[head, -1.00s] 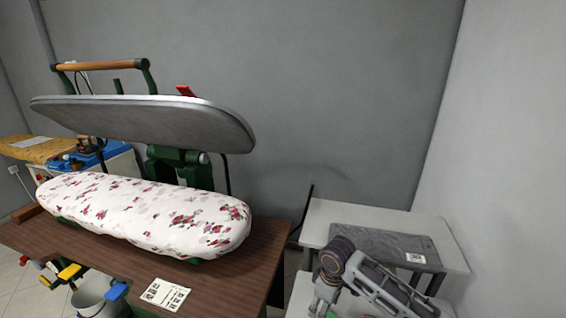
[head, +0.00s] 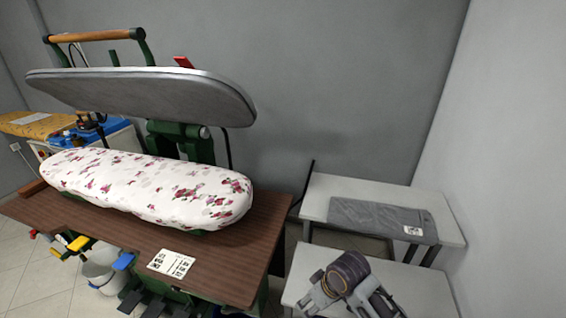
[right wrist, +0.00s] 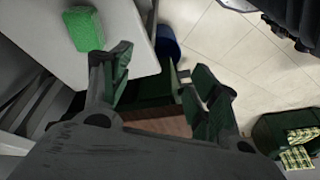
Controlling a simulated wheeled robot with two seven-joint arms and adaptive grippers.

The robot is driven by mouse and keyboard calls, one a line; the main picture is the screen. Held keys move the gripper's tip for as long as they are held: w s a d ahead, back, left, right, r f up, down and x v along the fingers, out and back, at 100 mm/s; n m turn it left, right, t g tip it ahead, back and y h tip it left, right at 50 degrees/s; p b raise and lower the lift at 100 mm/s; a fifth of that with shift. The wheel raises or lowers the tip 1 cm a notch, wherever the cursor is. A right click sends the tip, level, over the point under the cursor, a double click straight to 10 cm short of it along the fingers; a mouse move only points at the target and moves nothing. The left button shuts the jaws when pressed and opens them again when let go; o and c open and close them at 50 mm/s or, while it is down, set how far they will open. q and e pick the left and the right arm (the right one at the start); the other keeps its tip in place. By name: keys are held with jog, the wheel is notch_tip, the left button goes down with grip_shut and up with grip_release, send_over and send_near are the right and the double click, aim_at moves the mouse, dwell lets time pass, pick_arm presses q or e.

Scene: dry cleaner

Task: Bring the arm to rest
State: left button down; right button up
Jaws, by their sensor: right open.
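My right arm (head: 345,285) shows at the bottom right of the head view, over the near white table. Its gripper is out of sight there. In the right wrist view my right gripper (right wrist: 157,85) has its two dark fingers spread apart, with nothing between them. A green block (right wrist: 86,30) lies on a white tabletop to the left of the fingers, apart from them. My left gripper is in neither view.
An ironing press with a floral padded board (head: 150,188) stands on a brown table (head: 225,262). A folded grey cloth (head: 375,217) lies on the far white table (head: 320,190). A blue bin (right wrist: 168,45) stands on the tiled floor.

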jog(key=s+d+m+t+h, duration=0.1)
jog(key=s+d+m+h, duration=0.35)
jog(key=s+d, duration=0.8)
notch_tip(320, 180, down, 34)
jog(key=d+m+g+y, duration=0.1)
jog(key=d+y, duration=0.1)
jog(key=s+d+f, duration=0.2)
jog(key=s+f, duration=0.7)
jog(key=s, duration=0.2)
jog(key=s+d+f+g, duration=0.1)
jog(key=s+d+f, duration=0.1)
jog(key=s+f, duration=0.7)
jog(key=shift+s+f, duration=0.3)
jog(key=shift+s, duration=0.95)
